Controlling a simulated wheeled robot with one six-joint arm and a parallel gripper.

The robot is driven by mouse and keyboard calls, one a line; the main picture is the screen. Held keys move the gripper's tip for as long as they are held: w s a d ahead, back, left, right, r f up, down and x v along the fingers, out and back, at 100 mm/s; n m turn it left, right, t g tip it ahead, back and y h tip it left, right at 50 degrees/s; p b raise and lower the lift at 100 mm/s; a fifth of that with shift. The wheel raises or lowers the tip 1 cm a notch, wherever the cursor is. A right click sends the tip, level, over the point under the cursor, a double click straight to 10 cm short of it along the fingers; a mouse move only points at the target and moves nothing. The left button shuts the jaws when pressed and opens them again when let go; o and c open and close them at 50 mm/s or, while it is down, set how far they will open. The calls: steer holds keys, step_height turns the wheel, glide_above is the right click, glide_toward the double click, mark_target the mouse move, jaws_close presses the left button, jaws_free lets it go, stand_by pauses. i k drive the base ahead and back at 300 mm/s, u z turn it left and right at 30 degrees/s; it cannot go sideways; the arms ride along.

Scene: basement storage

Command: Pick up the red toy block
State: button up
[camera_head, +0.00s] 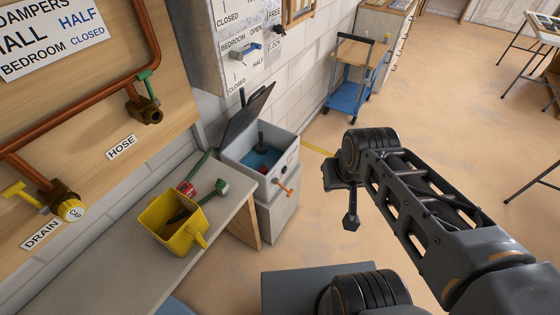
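A small red thing (263,170) shows inside an open grey box (238,172), near its front wall. It may be the red toy block, but it is too small and partly hidden to be sure. My gripper (351,222) hangs at the end of my arm, to the right of the box and apart from it. It points downward over the floor, and nothing is seen held in it. Its fingers are too small and dark to tell whether they are open.
The box has a raised dark lid (248,112), a blue inside and an orange front handle (284,188). A yellow container (172,222) and green- and red-ended tools sit on the bench (120,262). A blue cart (350,92) stands behind.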

mark_target(264, 170)
steer(key=u, duration=0.3)
steer(key=i, duration=0.9)
steer(key=u, duration=0.65)
